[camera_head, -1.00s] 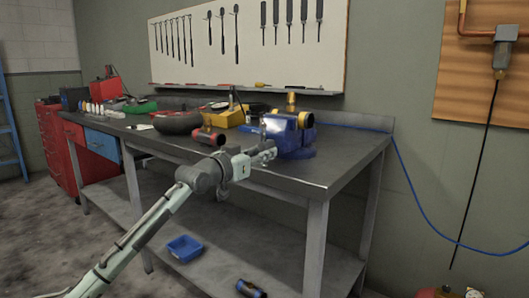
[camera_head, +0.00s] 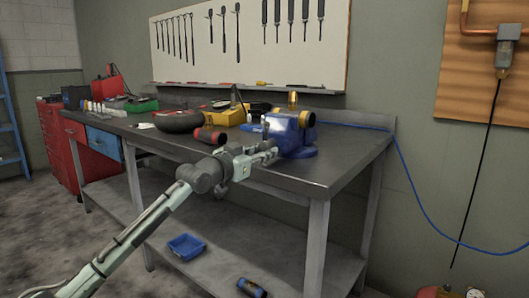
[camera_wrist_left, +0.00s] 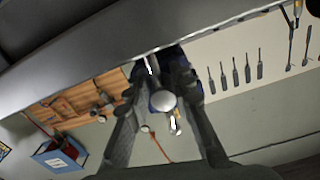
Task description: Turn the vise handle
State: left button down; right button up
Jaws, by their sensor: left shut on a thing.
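The blue vise (camera_head: 284,131) stands at the front right corner of the workbench in the head view. In the left wrist view its blue body (camera_wrist_left: 161,84) is mostly hidden behind my fingers. My left gripper (camera_head: 270,152) is at the vise's left front side. In the left wrist view my left gripper (camera_wrist_left: 160,78) has its two dark fingers on either side of the metal vise handle, shut on it. The handle's round end (camera_wrist_left: 163,101) faces the camera. In the head view the handle is small and partly hidden. My right gripper is not in view.
The grey workbench (camera_head: 340,172) has a lower shelf with a blue bin (camera_head: 186,246). A red-ended cylinder (camera_head: 209,136) and a dark round pan (camera_head: 178,121) lie left of the vise. A blue cable (camera_head: 402,178) hangs off the bench's right end.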

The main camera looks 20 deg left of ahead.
pick_arm(q)
jog(key=shift+r, duration=0.1)
dwell(0.5)
jog(key=c, duration=1.3)
grip_release()
jog(key=shift+s+a, duration=0.1)
jog(key=shift+c, duration=0.2)
jog(key=v, duration=1.2)
